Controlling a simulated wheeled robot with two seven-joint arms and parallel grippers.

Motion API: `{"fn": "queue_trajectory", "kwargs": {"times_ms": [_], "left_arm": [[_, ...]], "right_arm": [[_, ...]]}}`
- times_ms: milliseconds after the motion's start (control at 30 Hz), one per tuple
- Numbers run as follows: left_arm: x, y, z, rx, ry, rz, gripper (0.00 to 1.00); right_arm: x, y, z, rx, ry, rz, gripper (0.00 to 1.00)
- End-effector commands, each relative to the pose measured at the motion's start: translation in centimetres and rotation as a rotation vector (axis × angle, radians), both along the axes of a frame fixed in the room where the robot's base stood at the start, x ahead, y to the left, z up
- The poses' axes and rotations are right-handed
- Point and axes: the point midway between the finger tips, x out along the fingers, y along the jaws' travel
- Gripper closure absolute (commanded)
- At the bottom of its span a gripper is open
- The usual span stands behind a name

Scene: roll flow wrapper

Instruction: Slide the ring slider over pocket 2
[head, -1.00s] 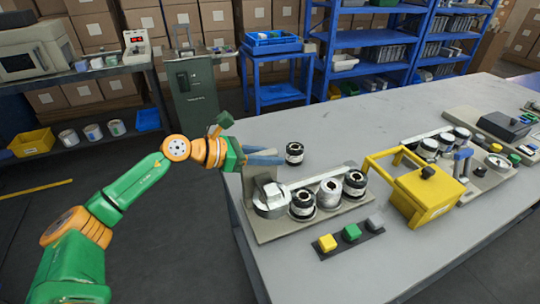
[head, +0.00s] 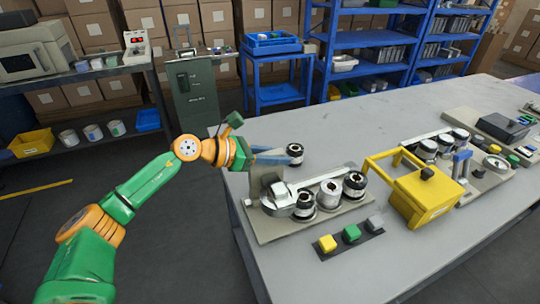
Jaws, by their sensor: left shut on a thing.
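The ring slider (head: 282,203) is a pale grey ring at the left end of the beige fixture board (head: 262,232). It lies close against the leftmost visible black-and-white roll (head: 305,208); I cannot tell whether it overlaps it. Two more rolls, a white one (head: 328,197) and a black-and-white one (head: 354,186), stand to the right in a row. Pocket numbers are not readable. My left gripper (head: 270,158), with blue fingers, is shut above the back left of the board, at an upright grey piece (head: 265,180) by the slider. Its grip point is hidden. My right gripper is not in view.
A loose roll (head: 295,151) stands behind the board near my left fingertips. A yellow box with a handle (head: 434,198) stands to the right. A dark strip with yellow, green and grey buttons (head: 352,245) lies in front. The table's front right is clear.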

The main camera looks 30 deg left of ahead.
Motion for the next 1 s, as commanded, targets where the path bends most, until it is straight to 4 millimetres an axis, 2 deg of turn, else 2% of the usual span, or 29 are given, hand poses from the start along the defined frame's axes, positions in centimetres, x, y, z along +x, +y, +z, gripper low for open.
{"fn": "queue_trajectory", "kwargs": {"times_ms": [33, 167, 300, 500, 700, 1000], "left_arm": [[0.8, -0.7, 0.6, -0.007, -0.007, 0.0, 1.0], [3.3, -3.0, 0.5, -0.009, -0.008, -0.002, 1.0], [6.0, -5.5, 0.1, -0.008, -0.009, -0.001, 1.0], [8.8, -8.0, -0.1, -0.005, -0.008, -0.002, 1.0], [10.4, -9.4, 0.0, -0.005, -0.006, 0.0, 1.0], [10.9, -9.8, 0.2, -0.003, -0.004, -0.001, 1.0]], "right_arm": [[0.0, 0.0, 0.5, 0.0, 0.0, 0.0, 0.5], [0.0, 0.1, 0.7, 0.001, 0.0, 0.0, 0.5], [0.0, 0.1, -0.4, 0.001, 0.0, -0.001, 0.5], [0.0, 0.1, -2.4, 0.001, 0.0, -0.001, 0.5], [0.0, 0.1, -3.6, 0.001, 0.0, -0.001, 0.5], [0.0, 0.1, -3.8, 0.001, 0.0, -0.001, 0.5]]}}
